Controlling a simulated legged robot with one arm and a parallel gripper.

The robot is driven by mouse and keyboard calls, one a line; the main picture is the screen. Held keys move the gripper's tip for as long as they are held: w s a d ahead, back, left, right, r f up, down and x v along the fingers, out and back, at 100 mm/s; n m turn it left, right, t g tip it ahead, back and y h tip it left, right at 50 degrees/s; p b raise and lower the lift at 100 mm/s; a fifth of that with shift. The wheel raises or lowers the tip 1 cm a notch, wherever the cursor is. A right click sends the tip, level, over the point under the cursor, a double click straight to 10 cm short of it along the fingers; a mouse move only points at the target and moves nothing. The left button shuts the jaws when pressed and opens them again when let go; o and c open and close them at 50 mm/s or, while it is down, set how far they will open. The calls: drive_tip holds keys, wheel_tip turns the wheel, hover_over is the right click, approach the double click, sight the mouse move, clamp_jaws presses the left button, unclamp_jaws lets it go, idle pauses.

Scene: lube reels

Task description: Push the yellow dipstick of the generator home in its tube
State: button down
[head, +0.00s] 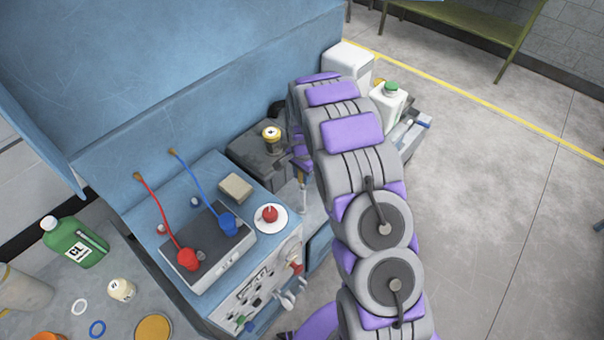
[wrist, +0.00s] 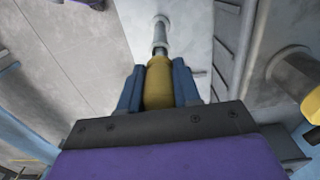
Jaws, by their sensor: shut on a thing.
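In the wrist view the yellow dipstick handle (wrist: 158,84) sits between the two blue fingers of my gripper (wrist: 158,88), which is shut on it. A short grey stem (wrist: 160,48) runs from the handle to the pale tube (wrist: 161,22). The handle is lined up with the tube and stands apart from its mouth. In the head view my arm hides most of the gripper and the dipstick handle. A thin upright grey tube (head: 303,195) shows beside the arm, below the gripper.
A dark grey block with a gold-rimmed cap (head: 271,134) stands left of my arm. The blue cabinet with a red and a blue lead (head: 228,222) is nearer. A white jug with a green cap (head: 388,104) stands right of the arm. Open floor lies to the right.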

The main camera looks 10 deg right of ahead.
drive_tip(key=shift+f, duration=0.1)
drive_tip(key=shift+f, duration=1.75)
drive_tip(key=c, duration=0.7)
unclamp_jaws()
drive_tip(key=shift+r, duration=0.1)
